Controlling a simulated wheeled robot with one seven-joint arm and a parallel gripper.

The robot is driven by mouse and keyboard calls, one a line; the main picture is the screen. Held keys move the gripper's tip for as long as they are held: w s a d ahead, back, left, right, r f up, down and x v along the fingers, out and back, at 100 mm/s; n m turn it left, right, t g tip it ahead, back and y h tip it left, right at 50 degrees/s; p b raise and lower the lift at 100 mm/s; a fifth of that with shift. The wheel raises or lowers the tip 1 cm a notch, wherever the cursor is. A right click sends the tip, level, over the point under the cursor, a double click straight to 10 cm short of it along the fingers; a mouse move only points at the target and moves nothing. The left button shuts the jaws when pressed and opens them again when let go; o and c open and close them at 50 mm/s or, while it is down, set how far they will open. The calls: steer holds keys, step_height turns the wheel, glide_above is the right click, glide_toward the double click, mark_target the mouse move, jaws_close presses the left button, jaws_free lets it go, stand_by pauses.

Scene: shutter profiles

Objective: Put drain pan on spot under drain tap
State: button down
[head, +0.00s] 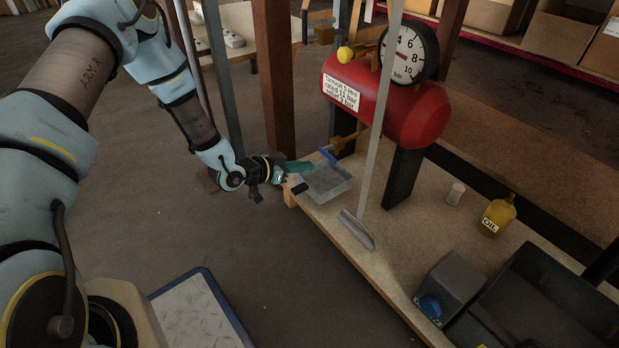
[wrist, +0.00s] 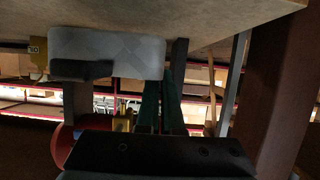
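The drain pan, a shallow grey tray (head: 327,182), is at the bench's left end. It also shows in the wrist view (wrist: 110,50), with a black tab on its near side. The brass drain tap (head: 345,142) with a blue lever sits below the red tank, just behind the pan. My gripper (head: 300,167) is at the pan's left back corner, its green fingers level with the rim. The wrist view shows the two green fingers (wrist: 160,105) close together, apart from the black tab. Whether they touch the pan is unclear. No marked spot is visible.
The red tank (head: 415,110) with its gauge stands on dark legs behind the pan. A grey slanted bar with a flat foot (head: 358,230) stands to the right. A brown post (head: 275,80) rises behind my gripper.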

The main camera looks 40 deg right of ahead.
mark_target(316, 172)
steer(key=shift+d, duration=0.6)
steer(key=shift+s+d+f+b, duration=0.1)
steer(key=shift+d+f+b, duration=0.1)
steer(key=shift+f+b, duration=0.6)
steer(key=shift+d+f+b, duration=0.15)
steer(key=shift+f+b, duration=0.45)
steer(key=shift+f, duration=0.25)
steer(key=shift+f, duration=0.2)
steer(key=c, duration=1.1)
jaws_free()
steer(key=shift+r, duration=0.15)
